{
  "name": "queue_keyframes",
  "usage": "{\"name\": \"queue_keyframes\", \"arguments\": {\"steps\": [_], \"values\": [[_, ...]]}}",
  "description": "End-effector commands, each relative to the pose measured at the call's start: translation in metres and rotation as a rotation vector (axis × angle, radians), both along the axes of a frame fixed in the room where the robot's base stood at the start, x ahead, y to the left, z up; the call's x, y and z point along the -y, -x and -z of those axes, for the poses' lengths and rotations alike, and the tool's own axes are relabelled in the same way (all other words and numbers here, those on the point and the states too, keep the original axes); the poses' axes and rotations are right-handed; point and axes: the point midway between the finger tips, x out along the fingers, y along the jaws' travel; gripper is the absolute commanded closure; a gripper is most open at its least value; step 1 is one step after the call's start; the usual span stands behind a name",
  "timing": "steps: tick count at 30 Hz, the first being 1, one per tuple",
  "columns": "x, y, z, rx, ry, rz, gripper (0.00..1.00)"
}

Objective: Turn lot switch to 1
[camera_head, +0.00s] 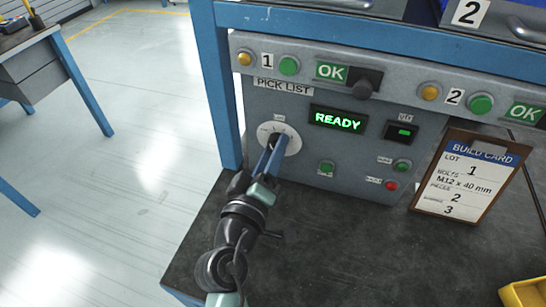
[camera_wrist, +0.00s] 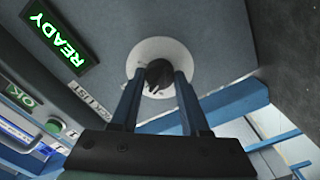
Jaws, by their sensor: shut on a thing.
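The lot switch is a dark knob on a round white dial (camera_head: 291,139) at the left of the grey panel (camera_head: 290,105). In the wrist view the dark knob (camera_wrist: 158,74) sits in the middle of the white dial (camera_wrist: 180,52). My gripper (camera_head: 277,146) reaches the dial. Its two blue fingers (camera_wrist: 157,88) stand on either side of the knob and are shut on it.
A green READY display (camera_head: 338,120) is right of the dial. A green button (camera_head: 327,167) and a red button (camera_head: 391,186) sit lower on the panel. A build card (camera_head: 470,178) reading lot 1 leans at the right. A yellow bin (camera_head: 526,293) is at the bench's front right.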

Motion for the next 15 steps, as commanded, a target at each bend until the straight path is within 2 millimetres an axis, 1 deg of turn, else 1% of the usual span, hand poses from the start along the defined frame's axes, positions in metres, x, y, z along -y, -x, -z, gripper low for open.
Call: {"name": "queue_keyframes", "arguments": {"steps": [1, 6, 15], "values": [[-0.0007, 0.0001, 0.0022, 0.005, -0.017, -0.001, 1.00], [-0.0006, 0.0001, 0.0014, 0.015, -0.050, -0.001, 1.00], [-0.0008, 0.0001, 0.0006, 0.017, -0.061, -0.001, 1.00]]}}
